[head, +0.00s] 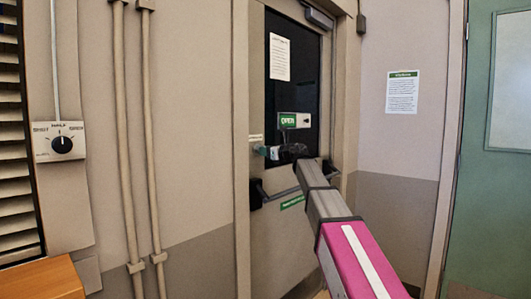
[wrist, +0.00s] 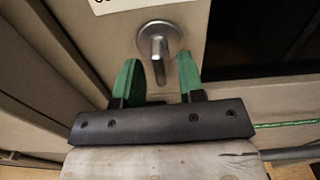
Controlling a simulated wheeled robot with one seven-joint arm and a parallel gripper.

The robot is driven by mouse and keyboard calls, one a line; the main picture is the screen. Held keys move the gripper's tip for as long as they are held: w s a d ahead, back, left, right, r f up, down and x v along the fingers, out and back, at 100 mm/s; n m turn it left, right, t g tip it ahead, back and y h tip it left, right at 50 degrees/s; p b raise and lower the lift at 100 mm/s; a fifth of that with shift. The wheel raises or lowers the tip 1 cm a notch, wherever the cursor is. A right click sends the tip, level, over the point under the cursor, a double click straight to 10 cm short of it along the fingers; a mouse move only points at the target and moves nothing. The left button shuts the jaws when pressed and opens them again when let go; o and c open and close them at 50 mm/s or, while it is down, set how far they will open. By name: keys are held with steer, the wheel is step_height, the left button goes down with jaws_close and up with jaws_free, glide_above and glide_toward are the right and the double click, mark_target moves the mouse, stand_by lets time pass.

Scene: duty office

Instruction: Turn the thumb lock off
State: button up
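The thumb lock (wrist: 160,42) is a round metal rose with a short turn piece on the door, at the top middle of the wrist view. The turn piece points down, roughly upright in that view. My gripper (wrist: 158,62) is open, with a green finger on each side of the turn piece's lower part and a visible gap on both sides. In the head view my gripper (head: 268,152) is at the left edge of the door's dark window; the lock cannot be made out there.
The door (head: 275,235) carries a push bar (head: 285,193) below my gripper and an OPEN sign (head: 294,120) above it. A dial box (head: 59,141) is on the left wall. A green door (head: 495,200) stands at right.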

steer(key=v, duration=0.7)
stand_by(0.3)
steer(key=s+d+f+m+t+h, duration=0.1)
steer(key=d+f+m+t+h, duration=0.1)
steer(key=d+f+m+h, duration=1.05)
steer(key=s+d+f+m+t+h, duration=0.2)
steer(key=d+f+m+h, duration=0.45)
steer(key=f+m, duration=1.25)
steer(key=s+d+f+m+g+y, duration=0.1)
steer(key=s+d+f+m+g, duration=0.1)
steer(key=s+f+m+g, duration=0.45)
steer(key=s+d+f+m+g, duration=0.1)
steer(key=s+d+f+m, duration=0.3)
steer(key=f, duration=0.6)
steer(key=s+a+f+m+g+y, duration=0.2)
steer(key=s+f, duration=0.4)
steer(key=s, duration=0.3)
steer(key=s+a+f+m+g+y, duration=0.1)
steer(key=s+a+f+m+g, duration=0.1)
steer(key=s+f+g, duration=0.3)
steer(key=s+m, duration=0.1)
steer(key=s, duration=0.3)
steer(key=shift+a+f+y, duration=0.3)
steer(key=shift+f+y, duration=0.05)
steer(key=shift+y, duration=0.05)
